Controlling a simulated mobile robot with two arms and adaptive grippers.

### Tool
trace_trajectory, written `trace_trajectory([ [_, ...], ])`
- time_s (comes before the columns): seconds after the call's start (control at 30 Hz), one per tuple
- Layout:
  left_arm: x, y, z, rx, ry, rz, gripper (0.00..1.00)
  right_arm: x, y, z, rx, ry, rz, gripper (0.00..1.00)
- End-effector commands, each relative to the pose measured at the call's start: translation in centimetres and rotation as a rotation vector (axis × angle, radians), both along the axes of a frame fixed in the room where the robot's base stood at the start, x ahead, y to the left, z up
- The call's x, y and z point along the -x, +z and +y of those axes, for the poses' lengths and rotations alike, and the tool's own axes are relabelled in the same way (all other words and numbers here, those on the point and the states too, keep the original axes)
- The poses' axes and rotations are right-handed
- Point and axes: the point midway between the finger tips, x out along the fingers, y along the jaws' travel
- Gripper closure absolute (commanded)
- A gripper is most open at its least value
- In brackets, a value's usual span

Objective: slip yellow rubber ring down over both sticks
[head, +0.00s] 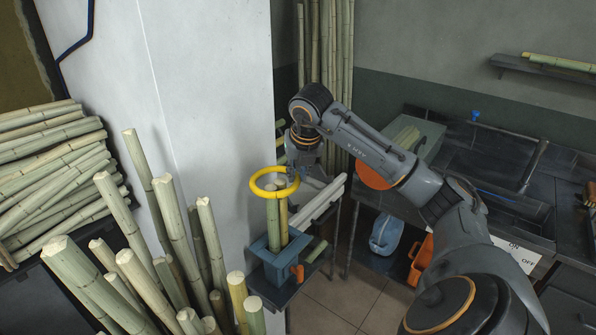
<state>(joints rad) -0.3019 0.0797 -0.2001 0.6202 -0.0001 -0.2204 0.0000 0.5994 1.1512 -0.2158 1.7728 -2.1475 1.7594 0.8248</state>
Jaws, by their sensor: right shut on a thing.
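The yellow rubber ring (254,189) is held level at the tops of the two upright sticks. The green stick (273,222) and the yellowish stick (284,213) stand side by side in a blue-grey holder (274,262). The ring's near edge crosses in front of the sticks, and a stick top shows inside its loop. I cannot tell for sure whether it encircles both. My right gripper (296,170) is shut on the ring's far right side; its fingertips are partly hidden. My left gripper is not in view.
Cut cane stalks (165,240) stand close to the left of the holder, beside a white pillar (215,90). A dark workbench (480,165) is at the right, with a blue jug (387,233) and an orange container (420,262) below. Pale rails (320,203) lie just right of the sticks.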

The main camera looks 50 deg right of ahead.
Motion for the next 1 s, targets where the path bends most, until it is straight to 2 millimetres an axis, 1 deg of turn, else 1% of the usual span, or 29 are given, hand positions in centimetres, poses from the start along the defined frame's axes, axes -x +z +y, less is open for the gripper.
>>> trace_trajectory([
  [0.03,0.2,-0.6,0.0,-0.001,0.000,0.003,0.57,0.0,-0.6,0.0,0.001,0.000,0.001,1.00],
  [0.6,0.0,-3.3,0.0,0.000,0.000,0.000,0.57,0.0,-3.9,0.0,0.002,-0.001,0.001,1.00],
  [1.0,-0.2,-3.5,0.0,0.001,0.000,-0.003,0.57,0.0,-4.2,0.0,0.001,0.000,0.001,1.00],
])
